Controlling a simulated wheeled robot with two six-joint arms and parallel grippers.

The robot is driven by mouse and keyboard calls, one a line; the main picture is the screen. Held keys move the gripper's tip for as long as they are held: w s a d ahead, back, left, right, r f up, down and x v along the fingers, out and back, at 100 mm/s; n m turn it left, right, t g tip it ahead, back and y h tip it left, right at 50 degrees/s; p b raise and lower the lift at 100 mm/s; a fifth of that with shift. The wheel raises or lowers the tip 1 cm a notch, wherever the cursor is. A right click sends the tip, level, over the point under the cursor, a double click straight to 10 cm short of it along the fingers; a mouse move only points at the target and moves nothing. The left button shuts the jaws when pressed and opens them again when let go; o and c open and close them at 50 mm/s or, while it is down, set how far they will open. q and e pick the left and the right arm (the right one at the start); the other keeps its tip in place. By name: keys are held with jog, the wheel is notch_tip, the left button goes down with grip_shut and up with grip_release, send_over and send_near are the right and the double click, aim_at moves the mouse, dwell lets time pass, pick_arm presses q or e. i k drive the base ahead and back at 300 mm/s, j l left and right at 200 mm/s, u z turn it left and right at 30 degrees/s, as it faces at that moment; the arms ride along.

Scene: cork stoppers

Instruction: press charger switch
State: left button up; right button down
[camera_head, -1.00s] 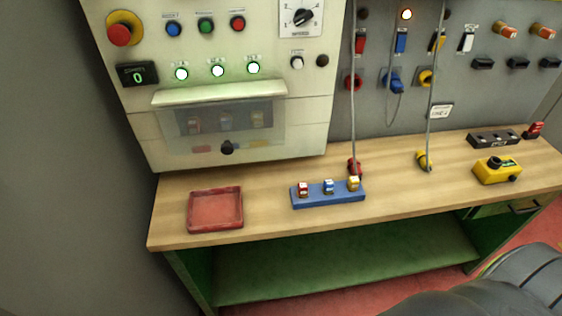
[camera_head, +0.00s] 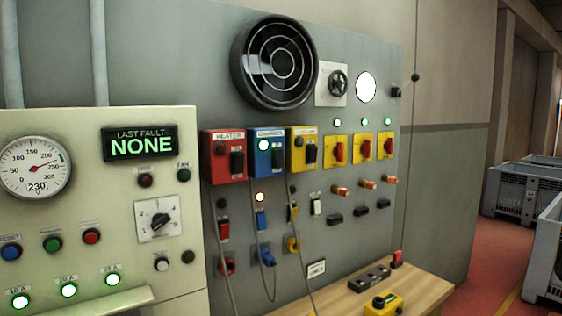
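A blue box (camera_head: 265,172) is mounted on the grey wall panel, between the red box labelled HEATER (camera_head: 224,173) and a yellow box (camera_head: 302,165). Its own label is too blurred to read surely. It carries a glowing round lamp (camera_head: 264,145) and a black switch (camera_head: 278,158). Below it are a lit orange-white lamp (camera_head: 260,197), a blue rocker switch (camera_head: 261,220) and a blue plug (camera_head: 267,257) with a grey cable. Neither of my grippers is in view.
A cream control cabinet (camera_head: 90,215) stands at the left, its display reading LAST FAULT NONE. Yellow isolators with red handles (camera_head: 339,149) are right of the boxes. A wooden bench (camera_head: 345,300) juts out below. Grey crates (camera_head: 515,190) stand on the red floor at the right.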

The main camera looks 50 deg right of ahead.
aim_at(279, 153)
jog(key=z, duration=1.45)
jog(key=l+z, duration=0.1)
